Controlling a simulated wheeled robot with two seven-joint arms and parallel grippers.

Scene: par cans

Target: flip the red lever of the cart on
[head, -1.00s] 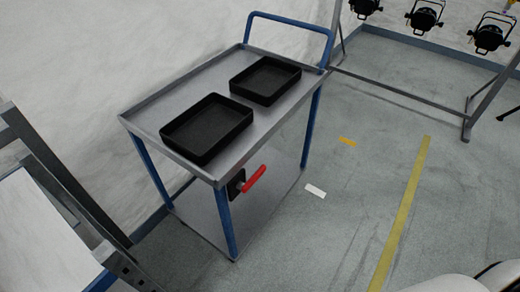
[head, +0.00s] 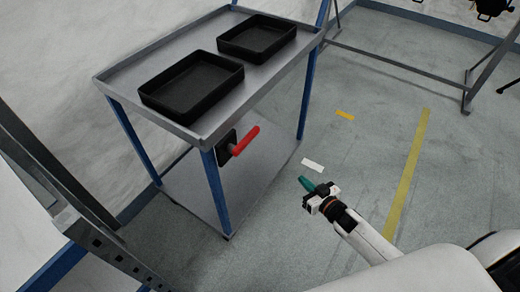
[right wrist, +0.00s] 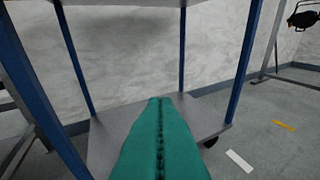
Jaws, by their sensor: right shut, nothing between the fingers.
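The cart (head: 185,133) has a grey top, blue legs and a lower shelf. Its red lever (head: 245,140) sits on a dark plate at the near side, below the top, and sticks out to the right, tilted slightly up. My right gripper (head: 306,184), with teal fingers, is shut and empty. In the picture it is to the right of and below the lever, apart from it. In the right wrist view the shut fingers (right wrist: 158,135) point toward the cart's lower shelf (right wrist: 105,140); the lever is not visible there. My left gripper is not in view.
Two black trays (head: 192,85) (head: 257,38) stand on the cart top. A grey metal frame (head: 85,225) is at the left. A rack (head: 400,75) with black lamps (head: 492,8) is at the back right. The floor right of the cart is clear, with yellow tape (head: 408,185).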

